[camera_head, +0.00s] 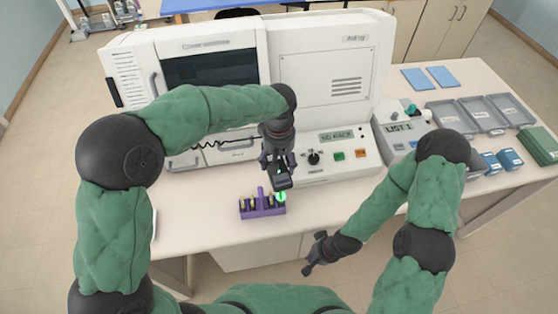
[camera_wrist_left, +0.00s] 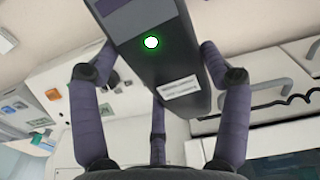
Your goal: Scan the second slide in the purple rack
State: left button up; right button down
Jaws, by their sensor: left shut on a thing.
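The purple rack (camera_head: 262,209) stands on the white bench in front of the large machine, with several small slots or slides and an upright purple handle. My left gripper (camera_head: 278,164) is shut on a dark handheld scanner (camera_head: 281,182), held just above the rack's right end. A green glow (camera_head: 281,197) shows under the scanner at that end. In the left wrist view the scanner (camera_wrist_left: 157,60) sits between the fingers, with a lit green spot and a white label. Individual slides are too small to tell apart. My right gripper (camera_head: 317,256) hangs before the bench's front edge, apart from everything; its opening is unclear.
The large white machine (camera_head: 330,90) fills the back, its panel display reading something like "NO RACK". A smaller device (camera_head: 400,128) showing "LIST 1" stands right. Grey trays (camera_head: 480,116), blue boxes (camera_head: 510,158) and a green box (camera_head: 540,145) lie further right. The bench left of the rack is clear.

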pick_arm(q)
jog(key=shift+r, duration=0.6)
jog(key=shift+a+f, duration=0.1)
jog(key=shift+f, duration=0.1)
